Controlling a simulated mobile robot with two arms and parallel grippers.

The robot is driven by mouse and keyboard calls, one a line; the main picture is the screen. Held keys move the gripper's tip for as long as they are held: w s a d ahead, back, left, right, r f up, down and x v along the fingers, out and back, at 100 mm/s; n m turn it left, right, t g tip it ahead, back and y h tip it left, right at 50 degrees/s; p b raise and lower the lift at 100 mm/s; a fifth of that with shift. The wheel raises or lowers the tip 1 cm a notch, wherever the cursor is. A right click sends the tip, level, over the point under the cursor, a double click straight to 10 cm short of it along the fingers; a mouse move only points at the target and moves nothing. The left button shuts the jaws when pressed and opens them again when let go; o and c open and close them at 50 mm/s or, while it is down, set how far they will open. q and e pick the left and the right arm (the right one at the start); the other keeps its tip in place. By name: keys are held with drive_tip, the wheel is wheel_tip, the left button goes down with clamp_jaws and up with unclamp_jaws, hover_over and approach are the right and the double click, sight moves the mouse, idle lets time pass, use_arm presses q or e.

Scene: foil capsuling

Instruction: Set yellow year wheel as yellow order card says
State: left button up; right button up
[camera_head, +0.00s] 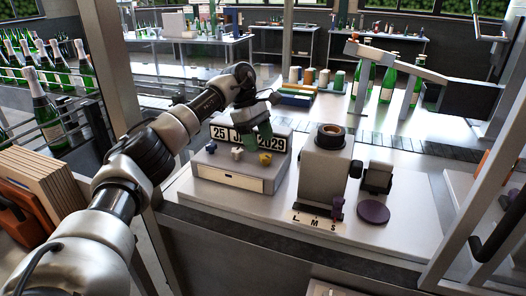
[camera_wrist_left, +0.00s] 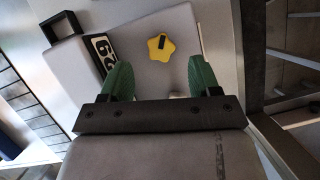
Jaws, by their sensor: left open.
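The yellow year wheel (camera_head: 265,158) is a star-shaped knob on the sloped front of the grey date box (camera_head: 229,179). The box's window reads 25, a partly hidden month starting with J, and 2029 (camera_head: 271,143). In the left wrist view the yellow wheel (camera_wrist_left: 172,46) has a dark mark on it and lies ahead of the green fingertips, between their lines. My left gripper (camera_head: 260,141) is open and empty, above the wheel, and covers part of the month. I cannot make out a yellow order card. My right gripper is not in view.
A white wheel (camera_head: 211,148) and a blue wheel (camera_head: 237,154) sit left of the yellow one. A grey machine (camera_head: 325,166) with an L M S scale and a purple disc (camera_head: 373,212) stand to the right. Colored spools (camera_head: 308,77) and green bottles stand behind.

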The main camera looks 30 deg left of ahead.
use_arm(q)
drive_tip(key=v, duration=0.6)
drive_tip(key=shift+r, duration=0.35)
drive_tip(key=shift+a+f, duration=0.1)
drive_tip(key=shift+a, duration=0.05)
